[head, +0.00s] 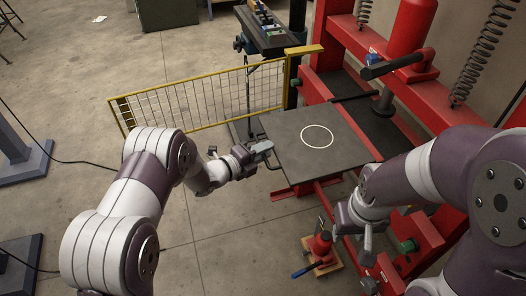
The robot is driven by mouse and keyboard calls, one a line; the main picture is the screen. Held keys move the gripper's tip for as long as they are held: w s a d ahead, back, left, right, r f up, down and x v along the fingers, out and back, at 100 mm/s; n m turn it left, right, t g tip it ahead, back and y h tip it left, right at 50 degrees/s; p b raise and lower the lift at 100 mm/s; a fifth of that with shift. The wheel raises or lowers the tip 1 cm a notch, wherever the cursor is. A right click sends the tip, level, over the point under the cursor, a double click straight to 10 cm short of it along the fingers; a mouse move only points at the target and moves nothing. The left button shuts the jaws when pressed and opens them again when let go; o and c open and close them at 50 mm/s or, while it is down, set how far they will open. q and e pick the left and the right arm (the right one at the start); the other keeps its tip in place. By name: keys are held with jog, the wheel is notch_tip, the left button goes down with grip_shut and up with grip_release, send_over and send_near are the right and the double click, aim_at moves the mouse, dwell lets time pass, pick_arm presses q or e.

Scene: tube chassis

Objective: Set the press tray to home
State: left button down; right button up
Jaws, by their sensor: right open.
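The press tray (318,157) is a flat dark grey plate with a white ring on top. It sticks out to the left from the red press frame. A grey bar handle (272,164) runs along its left edge. My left gripper (265,148) is at this handle, with its fingers closed around the bar as far as the small picture shows. My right gripper (368,245) is open and empty, pointing down in front of the tray's near right corner, apart from it. My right forearm hides part of the press.
The red press (335,28) with its ram and springs stands at the right. A yellow mesh guard (205,97) stands behind and left of the tray. A red bottle jack (320,246) sits on the floor below. A workbench (268,35) is behind. Floor at left is mostly clear.

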pick_arm(q)
jog(key=b, duration=0.8)
send_near(334, 134)
jog(key=w+f, duration=0.1)
jog(key=f, duration=0.1)
jog(key=w+a+f, duration=0.1)
jog(key=w, duration=0.1)
jog(key=shift+w+a+f, duration=0.2)
jog(key=shift+w+f, duration=0.1)
jog(key=shift+f, duration=0.1)
jog(key=w+d+b, duration=0.1)
jog(key=d, duration=0.1)
jog(key=d+b, duration=0.1)
jog(key=d, duration=0.2)
jog(key=w+d+b, duration=0.1)
jog(key=d, duration=0.1)
jog(key=shift+w+d+r, duration=0.25)
jog(key=shift+w+d, duration=0.05)
jog(key=shift+w+d+b, duration=0.15)
jog(key=shift+d+b, duration=0.2)
jog(key=shift+d, duration=0.1)
jog(key=shift+r, duration=0.15)
jog(key=c, duration=1.2)
grip_release()
jog(key=shift+d, duration=0.15)
jog(key=shift+r, duration=0.1)
